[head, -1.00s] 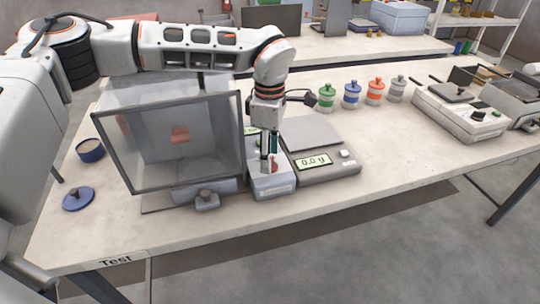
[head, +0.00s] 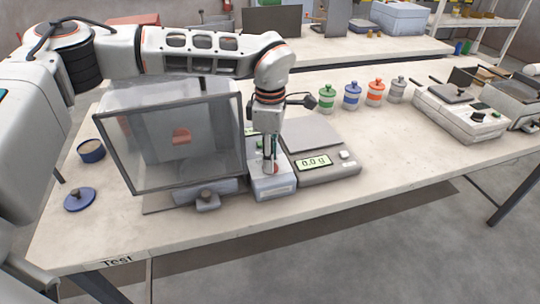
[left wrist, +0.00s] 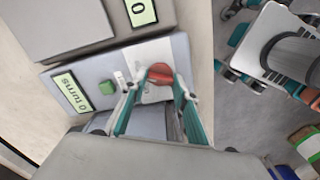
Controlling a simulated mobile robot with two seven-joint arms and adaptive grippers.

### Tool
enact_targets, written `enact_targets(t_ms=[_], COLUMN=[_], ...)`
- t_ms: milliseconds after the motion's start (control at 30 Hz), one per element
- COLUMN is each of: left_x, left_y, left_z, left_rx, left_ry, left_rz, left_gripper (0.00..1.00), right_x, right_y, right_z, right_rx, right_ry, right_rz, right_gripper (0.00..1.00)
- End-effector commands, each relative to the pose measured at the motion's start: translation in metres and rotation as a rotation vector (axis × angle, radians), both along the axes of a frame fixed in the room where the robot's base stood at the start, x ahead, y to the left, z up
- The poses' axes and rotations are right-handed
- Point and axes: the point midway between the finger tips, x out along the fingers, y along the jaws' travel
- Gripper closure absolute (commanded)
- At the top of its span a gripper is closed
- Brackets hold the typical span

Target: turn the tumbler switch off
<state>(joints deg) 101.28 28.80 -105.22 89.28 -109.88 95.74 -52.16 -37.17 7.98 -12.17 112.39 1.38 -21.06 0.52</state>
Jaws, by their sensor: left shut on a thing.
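The tumbler's control box (head: 273,188) stands on the bench between the clear-fronted tumbler cabinet (head: 170,178) and the scale. In the left wrist view it carries a red rotary switch (left wrist: 160,73), a green button (left wrist: 107,87) and a display (left wrist: 73,92) reading "0 turns". My left gripper (head: 270,168) points down onto this box. In the left wrist view its teal fingertips (left wrist: 158,83) close around the red switch, one on each side. The fingers hide most of the switch in the head view. My right gripper is not in view.
The scale (head: 330,172) reading 0.0 g stands close on the right. A blue pot (head: 91,151) and a blue lid (head: 80,199) lie at the left. Several lidded jars (head: 352,96) stand behind. The front bench strip is mostly clear.

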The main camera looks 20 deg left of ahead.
Motion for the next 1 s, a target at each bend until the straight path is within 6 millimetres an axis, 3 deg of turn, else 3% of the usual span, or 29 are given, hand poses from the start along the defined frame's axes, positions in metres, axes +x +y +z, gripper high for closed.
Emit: enact_targets(t_ms=[400,1000], left_x=[0.000,0.000], left_y=[-0.001,-0.001], left_z=[0.002,0.000], left_rx=[-0.001,-0.001], left_ry=[0.000,0.000], left_rz=[0.339,0.841], left_gripper=[0.93,0.93], right_x=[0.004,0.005], right_y=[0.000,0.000], right_z=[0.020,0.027], right_rx=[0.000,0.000], right_ry=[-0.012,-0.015], right_rz=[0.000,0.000], right_gripper=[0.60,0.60])
